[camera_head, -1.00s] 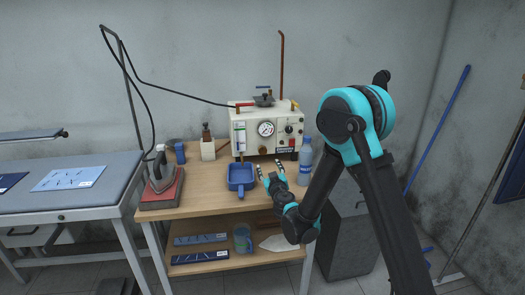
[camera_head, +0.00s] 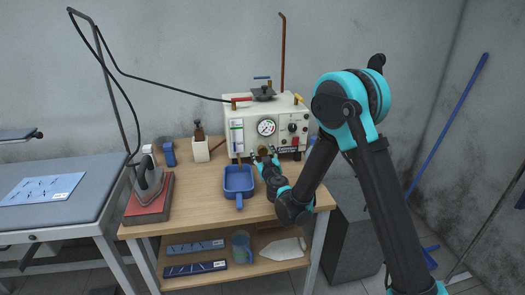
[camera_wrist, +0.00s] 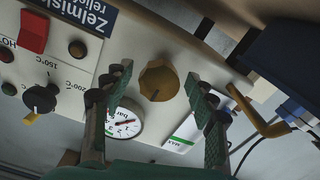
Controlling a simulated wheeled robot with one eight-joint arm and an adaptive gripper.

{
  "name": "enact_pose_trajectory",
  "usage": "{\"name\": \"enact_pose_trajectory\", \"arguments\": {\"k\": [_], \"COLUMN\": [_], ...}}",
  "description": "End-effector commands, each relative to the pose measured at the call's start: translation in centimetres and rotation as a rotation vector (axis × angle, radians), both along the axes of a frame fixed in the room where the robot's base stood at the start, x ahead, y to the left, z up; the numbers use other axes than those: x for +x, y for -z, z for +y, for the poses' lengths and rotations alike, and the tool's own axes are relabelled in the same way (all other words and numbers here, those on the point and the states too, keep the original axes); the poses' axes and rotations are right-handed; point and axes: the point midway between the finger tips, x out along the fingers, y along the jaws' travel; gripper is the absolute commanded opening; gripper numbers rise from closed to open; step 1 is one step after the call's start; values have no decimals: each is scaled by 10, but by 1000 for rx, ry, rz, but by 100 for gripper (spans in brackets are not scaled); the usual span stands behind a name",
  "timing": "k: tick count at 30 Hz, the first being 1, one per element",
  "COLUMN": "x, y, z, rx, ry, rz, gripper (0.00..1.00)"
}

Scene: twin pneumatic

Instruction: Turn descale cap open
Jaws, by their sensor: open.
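The descale cap appears to be the round brass knob (camera_wrist: 158,80) on the lower front of the cream boiler unit (camera_head: 268,110). In the wrist view, which is turned around, its front faces the camera with a dark mark on it. My gripper (camera_wrist: 157,92) is open, one finger on each side of the knob in the picture, with visible gaps between. Whether the fingertips reach the knob in depth I cannot tell. In the head view my gripper (camera_head: 264,156) is at the unit's lower front and largely hides the knob.
A pressure gauge (camera_wrist: 125,119), a temperature dial (camera_wrist: 40,98) and a red switch (camera_wrist: 33,32) surround the knob. A bent brass lever (camera_wrist: 262,118) sticks out beside it. A blue scoop-like tray (camera_head: 239,178) stands below left. An iron (camera_head: 148,176) rests on a red pad further left.

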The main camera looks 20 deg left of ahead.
Motion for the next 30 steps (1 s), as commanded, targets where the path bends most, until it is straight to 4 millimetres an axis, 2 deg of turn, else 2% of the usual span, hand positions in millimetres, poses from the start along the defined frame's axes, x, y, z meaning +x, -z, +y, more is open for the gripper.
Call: {"name": "enact_pose_trajectory", "arguments": {"k": [4,16,23,30], "x": [0,0,0,0], "y": [0,0,0,0], "z": [0,0,0,0], "rx": [0,0,-14,-101], "ry": [0,0,0,0], "rz": [0,0,-8,-62], "gripper": [57,8,7,7]}}
